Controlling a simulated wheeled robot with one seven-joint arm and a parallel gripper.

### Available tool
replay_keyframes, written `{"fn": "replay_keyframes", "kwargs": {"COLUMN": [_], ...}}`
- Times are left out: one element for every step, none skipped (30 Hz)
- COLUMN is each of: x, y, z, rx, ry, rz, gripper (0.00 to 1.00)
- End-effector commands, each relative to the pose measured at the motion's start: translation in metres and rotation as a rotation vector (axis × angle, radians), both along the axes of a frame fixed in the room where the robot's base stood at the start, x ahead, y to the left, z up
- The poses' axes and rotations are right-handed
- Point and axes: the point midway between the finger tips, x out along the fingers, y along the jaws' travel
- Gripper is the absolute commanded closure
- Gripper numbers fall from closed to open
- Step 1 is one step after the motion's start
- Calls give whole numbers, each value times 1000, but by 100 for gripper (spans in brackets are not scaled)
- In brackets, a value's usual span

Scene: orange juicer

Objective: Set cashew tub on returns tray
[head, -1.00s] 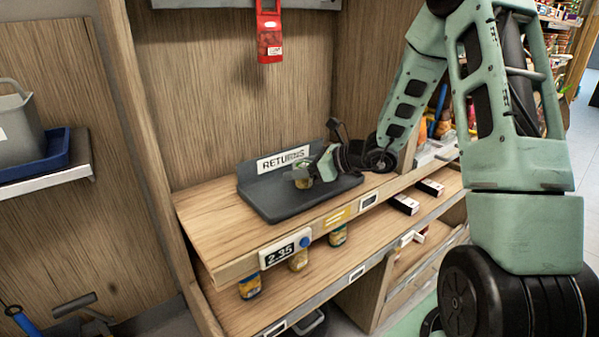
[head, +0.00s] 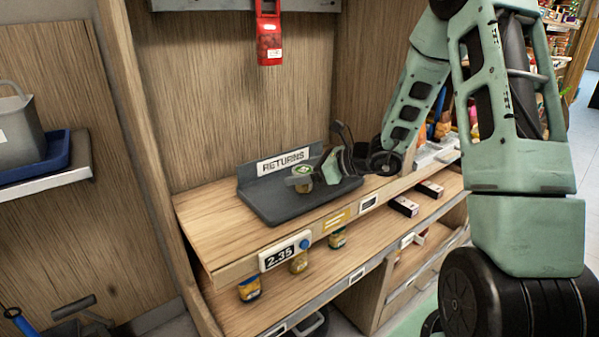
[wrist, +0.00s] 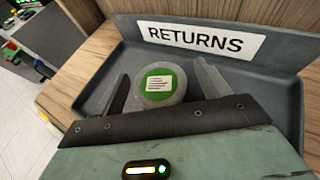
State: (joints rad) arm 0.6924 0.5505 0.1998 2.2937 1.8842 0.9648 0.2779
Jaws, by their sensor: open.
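The cashew tub (wrist: 159,85), a small round tub with a green lid and white label, stands upright on the dark grey returns tray (wrist: 285,90). In the head view the tub (head: 303,186) is near the middle of the returns tray (head: 275,210), in front of the RETURNS sign. My gripper (wrist: 160,82) is open, with one finger on each side of the tub and a gap visible beside the lid. In the head view my gripper (head: 304,180) reaches in from the right. The tub's lower part is mostly hidden in the wrist view.
The tray sits on a wooden shelf (head: 215,235) with a 2.35 price tag (head: 285,252) on its front edge. Several small jars (head: 250,289) stand on the shelf below. A red device (head: 269,35) hangs above. The wooden surface left of the tray is clear.

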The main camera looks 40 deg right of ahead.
Motion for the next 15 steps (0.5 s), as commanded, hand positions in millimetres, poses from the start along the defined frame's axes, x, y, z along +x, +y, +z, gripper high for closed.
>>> {"fn": "replay_keyframes", "kwargs": {"x": [-7,-12,-19,-24,-29,-36,-41,-46,-52,-56,-61,-66,-69,-72,-75], "y": [-7,-9,-13,-17,-21,-25,-28,-32,-36,-39,-41,-44,-46,-48,-51], "z": [4,7,10,13,15,19,21,24,27,29,31,33,35,36,38], "rx": [-1,-1,-1,-2,-2,-1,-1,-1,-2,-1,-1,0,-1,-1,-1], "ry": [-1,-1,-1,-1,-1,-1,-1,-1,-1,-2,0,0,0,-2,-1], "rz": [-6,-5,-6,-6,-6,-6,-6,-6,-6,-6,-4,-5,-4,-4,-4], "gripper": [25,25,25,25,25,25,25,25,25,25,25,25,25,25,25]}}
